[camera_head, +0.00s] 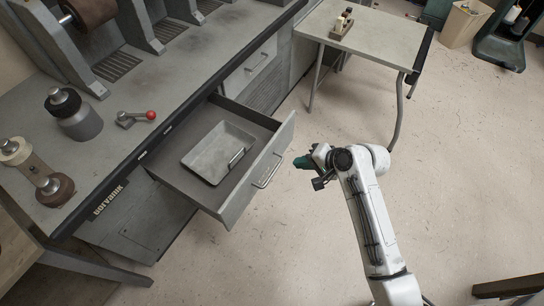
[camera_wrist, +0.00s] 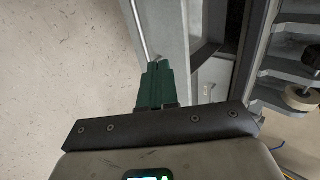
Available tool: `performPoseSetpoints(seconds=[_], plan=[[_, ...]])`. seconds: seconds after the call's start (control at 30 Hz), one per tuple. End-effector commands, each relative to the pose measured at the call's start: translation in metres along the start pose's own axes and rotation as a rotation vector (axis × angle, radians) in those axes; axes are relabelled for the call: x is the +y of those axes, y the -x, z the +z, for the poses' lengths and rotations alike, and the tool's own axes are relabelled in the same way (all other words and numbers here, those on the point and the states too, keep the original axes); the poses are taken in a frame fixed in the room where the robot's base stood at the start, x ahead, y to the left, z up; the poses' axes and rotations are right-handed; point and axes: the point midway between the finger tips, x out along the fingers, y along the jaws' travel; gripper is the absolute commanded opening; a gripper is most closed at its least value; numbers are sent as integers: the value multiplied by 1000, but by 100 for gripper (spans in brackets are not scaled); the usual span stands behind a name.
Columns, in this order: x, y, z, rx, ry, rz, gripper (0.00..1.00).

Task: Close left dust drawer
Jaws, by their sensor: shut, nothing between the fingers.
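The left dust drawer (camera_head: 224,208) is pulled out of the grey machine bench in the head view, with a metal tray (camera_head: 208,165) lying inside it. Its front panel carries a bar handle (camera_head: 268,172). My gripper (camera_head: 302,162) is shut and empty, close to the outer face of the drawer front near the handle; whether it touches cannot be told. In the wrist view the green fingers of my gripper (camera_wrist: 157,78) are together beside the drawer front (camera_wrist: 174,35), and the handle (camera_wrist: 141,30) runs up from near their tips.
A second drawer (camera_head: 250,68) farther along the bench is closed. A small side table (camera_head: 385,38) stands at the upper right with a small object (camera_head: 341,24) on it. The floor (camera_head: 300,240) around my arm is clear.

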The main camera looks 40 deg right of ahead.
Motion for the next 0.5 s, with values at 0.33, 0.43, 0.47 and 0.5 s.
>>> performPoseSetpoints(seconds=[0.33,0.43,0.47,0.5], plan=[[1,-68,1,-4,5,4,0],[1,-86,1,-4,5,4,0],[-4,-89,1,-3,7,2,0],[-10,-93,1,-3,9,2,0]])
